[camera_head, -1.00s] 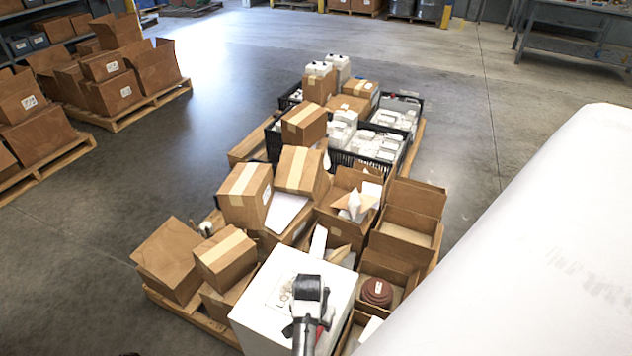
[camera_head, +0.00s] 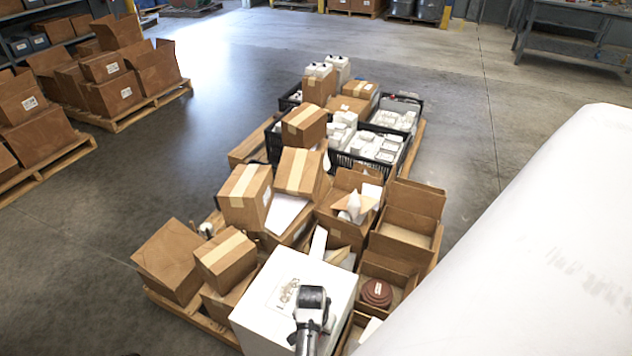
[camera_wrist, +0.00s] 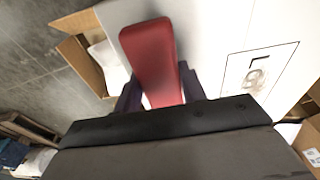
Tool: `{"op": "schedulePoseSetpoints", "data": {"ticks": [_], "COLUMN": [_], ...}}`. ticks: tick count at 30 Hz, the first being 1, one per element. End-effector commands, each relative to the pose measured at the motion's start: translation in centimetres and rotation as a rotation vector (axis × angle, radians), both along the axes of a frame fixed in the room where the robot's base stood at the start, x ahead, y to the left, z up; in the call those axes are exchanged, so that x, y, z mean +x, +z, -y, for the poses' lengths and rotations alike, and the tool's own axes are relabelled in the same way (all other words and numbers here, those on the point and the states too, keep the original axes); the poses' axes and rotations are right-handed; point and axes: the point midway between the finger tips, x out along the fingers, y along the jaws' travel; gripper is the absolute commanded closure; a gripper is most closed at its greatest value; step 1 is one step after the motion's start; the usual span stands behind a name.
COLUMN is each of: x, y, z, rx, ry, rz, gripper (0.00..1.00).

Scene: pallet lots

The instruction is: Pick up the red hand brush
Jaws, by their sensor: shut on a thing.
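The red hand brush (camera_wrist: 152,62) shows in the wrist view as a red, rounded bar between the two dark fingers of my gripper (camera_wrist: 158,95). My gripper is shut on it. The brush's far end points away from the gripper, over the white box (camera_wrist: 215,38). In the head view my gripper (camera_head: 311,300) is above the top of the white box (camera_head: 268,292). There the gripper hides the brush. The head view does not show clearly how far the brush is above the box.
Open cardboard boxes (camera_head: 404,219) stand close on the right, one holding a round reddish-brown thing (camera_head: 376,293). Closed cartons (camera_head: 225,260) stand on the left. Black crates (camera_head: 378,148) with white containers are behind. Grey floor (camera_head: 150,170) is clear to the left.

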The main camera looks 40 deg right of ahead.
Motion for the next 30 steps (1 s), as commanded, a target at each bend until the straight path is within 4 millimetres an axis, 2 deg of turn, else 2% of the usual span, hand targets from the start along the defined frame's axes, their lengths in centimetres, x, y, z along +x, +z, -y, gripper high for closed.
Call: {"op": "schedulePoseSetpoints", "data": {"ticks": [2, 11, 17, 20, 30], "x": [0.0, 0.0, 0.1, 0.2, 0.2], "y": [0.0, 0.3, 2.2, 4.4, 15.1], "z": [0.0, 0.0, 0.1, 0.1, 0.1], "rx": [0.000, -0.001, -0.004, -0.005, -0.006], "ry": [0.000, 0.000, 0.001, 0.001, 0.002], "rz": [0.000, 0.000, 0.004, 0.004, 0.006], "gripper": [0.84, 0.84, 0.84, 0.84, 0.84]}}
